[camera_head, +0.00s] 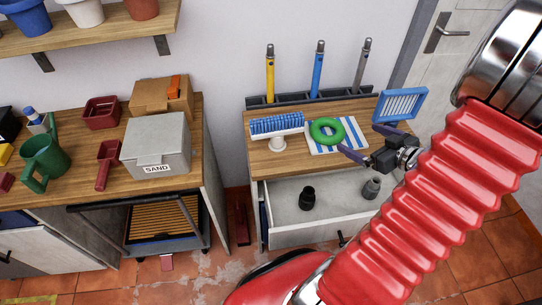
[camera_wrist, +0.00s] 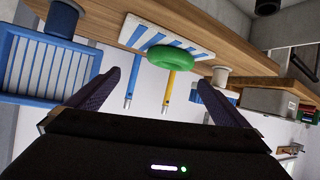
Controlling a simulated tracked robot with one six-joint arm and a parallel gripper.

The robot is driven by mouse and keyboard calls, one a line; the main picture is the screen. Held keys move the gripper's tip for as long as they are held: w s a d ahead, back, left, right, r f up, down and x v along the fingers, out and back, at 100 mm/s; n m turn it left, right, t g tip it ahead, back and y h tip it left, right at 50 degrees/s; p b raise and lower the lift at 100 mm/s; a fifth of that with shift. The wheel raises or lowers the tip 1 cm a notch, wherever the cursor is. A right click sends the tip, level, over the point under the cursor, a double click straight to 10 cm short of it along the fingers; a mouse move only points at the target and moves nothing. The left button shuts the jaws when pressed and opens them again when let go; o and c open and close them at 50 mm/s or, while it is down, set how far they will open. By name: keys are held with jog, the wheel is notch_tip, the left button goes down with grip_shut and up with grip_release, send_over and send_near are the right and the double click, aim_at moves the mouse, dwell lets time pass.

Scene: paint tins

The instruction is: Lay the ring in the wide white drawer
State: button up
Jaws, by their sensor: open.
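The green ring (camera_head: 326,131) rests on a blue-and-white striped cloth (camera_head: 349,141) on top of the wooden cabinet. The wrist view shows the ring (camera_wrist: 171,56) beyond my fingers, apart from them. My gripper (camera_head: 357,138) is open and empty, just right of the ring, with its fingers pointing toward it; its two fingers also show in the wrist view (camera_wrist: 158,80). The wide white drawer (camera_head: 300,236) below the cabinet top is pulled open. It holds a black jar (camera_head: 307,198) and a grey jar (camera_head: 372,187). My arm hides the drawer's right end.
A blue brush-like block (camera_head: 277,124) stands left of the cloth on a white cup-like stand. A blue slatted panel (camera_head: 401,104) stands at the cabinet's right. Yellow, blue and grey tools (camera_head: 318,70) stand along the back. The drawer's middle floor is bare.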

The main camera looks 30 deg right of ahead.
jog(key=w+r+g+h, duration=0.2)
jog(key=w+r+h, duration=0.2)
jog(key=w+r, duration=0.3)
jog(key=w+a+r+m+g+h, duration=0.1)
jog(key=a+r+m+g+h, duration=0.1)
jog(key=a+r, duration=0.5)
jog(key=s+a+g+y, duration=0.1)
jog(key=s+a, duration=0.3)
jog(key=a, duration=0.5)
jog(key=s+a+r+g+y, duration=0.1)
jog(key=s+a+y, duration=0.1)
jog(key=s+a, duration=0.3)
jog(key=s+a+r+g+y, duration=0.1)
jog(key=s+a, duration=0.3)
jog(key=a, duration=0.9)
jog(key=shift+s+a+y, duration=0.25)
jog(key=shift+a+y, duration=0.05)
jog(key=shift+y, duration=0.5)
